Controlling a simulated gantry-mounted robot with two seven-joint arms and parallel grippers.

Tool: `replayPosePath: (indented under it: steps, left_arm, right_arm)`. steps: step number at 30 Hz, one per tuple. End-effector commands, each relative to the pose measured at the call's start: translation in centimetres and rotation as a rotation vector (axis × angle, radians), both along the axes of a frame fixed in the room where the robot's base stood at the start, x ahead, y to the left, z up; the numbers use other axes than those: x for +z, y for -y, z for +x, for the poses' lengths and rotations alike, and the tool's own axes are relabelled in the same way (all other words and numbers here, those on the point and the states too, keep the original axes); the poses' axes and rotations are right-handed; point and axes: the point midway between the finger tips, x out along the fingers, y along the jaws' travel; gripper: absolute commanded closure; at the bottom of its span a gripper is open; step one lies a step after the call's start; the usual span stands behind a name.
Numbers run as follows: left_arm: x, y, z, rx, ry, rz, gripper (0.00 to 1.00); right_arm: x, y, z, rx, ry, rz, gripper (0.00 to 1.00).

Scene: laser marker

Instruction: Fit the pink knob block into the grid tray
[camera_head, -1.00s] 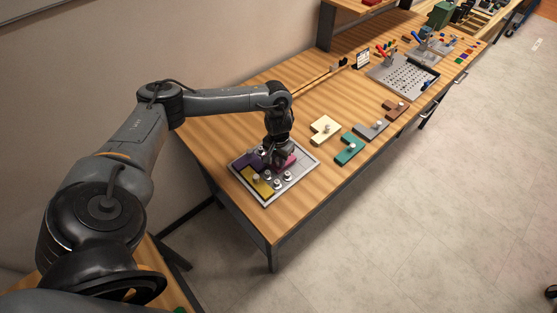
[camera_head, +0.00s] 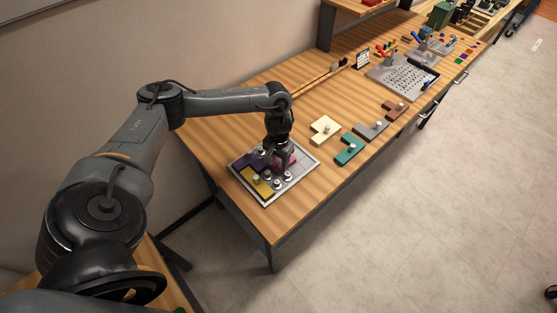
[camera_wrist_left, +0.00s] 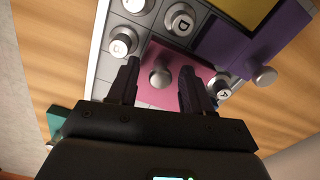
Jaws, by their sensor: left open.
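The pink knob block (camera_wrist_left: 168,55) lies over the cells of the grid tray (camera_head: 304,166), beside the purple block. I cannot tell whether it sits flush. In the head view the pink block (camera_head: 292,161) is partly hidden behind my left gripper (camera_head: 278,160). In the left wrist view my left gripper (camera_wrist_left: 158,88) is open. Its two fingers stand on either side of the block's round silver knob (camera_wrist_left: 160,74), with gaps showing between knob and fingers. My right gripper is not in view.
The tray also holds a purple block (camera_head: 249,162), a yellow block (camera_head: 255,187) and several lettered silver knobs. Cream (camera_head: 321,131), teal (camera_head: 350,152), grey (camera_head: 372,131) and brown (camera_head: 396,111) knob blocks lie on the table to the right. Bare table separates them from the tray.

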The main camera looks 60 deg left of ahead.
Motion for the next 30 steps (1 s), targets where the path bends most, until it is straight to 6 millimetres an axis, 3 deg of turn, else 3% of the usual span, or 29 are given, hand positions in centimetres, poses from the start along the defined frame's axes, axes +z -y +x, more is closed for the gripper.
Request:
replayPosePath:
  steps: [11,15,21,26,29,30]
  left_arm:
    - [6.0,0.0,0.1,-0.001,0.003,0.001,0.5]
    - [9.0,-0.1,0.1,0.0,0.002,0.002,0.5]
    - [11.2,0.0,0.1,-0.002,0.0,0.002,0.5]
    - [11.1,1.4,0.5,-0.06,0.015,-0.001,0.5]
    - [9.5,4.7,1.7,-0.195,0.061,-0.01,0.5]
    - [8.6,6.8,2.2,-0.271,0.092,-0.018,0.5]
  right_arm:
    - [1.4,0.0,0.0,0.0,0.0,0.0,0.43]
    - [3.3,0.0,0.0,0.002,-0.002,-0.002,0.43]
    - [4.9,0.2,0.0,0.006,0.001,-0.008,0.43]
    - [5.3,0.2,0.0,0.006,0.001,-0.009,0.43]
    - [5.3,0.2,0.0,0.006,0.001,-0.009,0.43]
    - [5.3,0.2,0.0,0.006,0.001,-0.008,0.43]
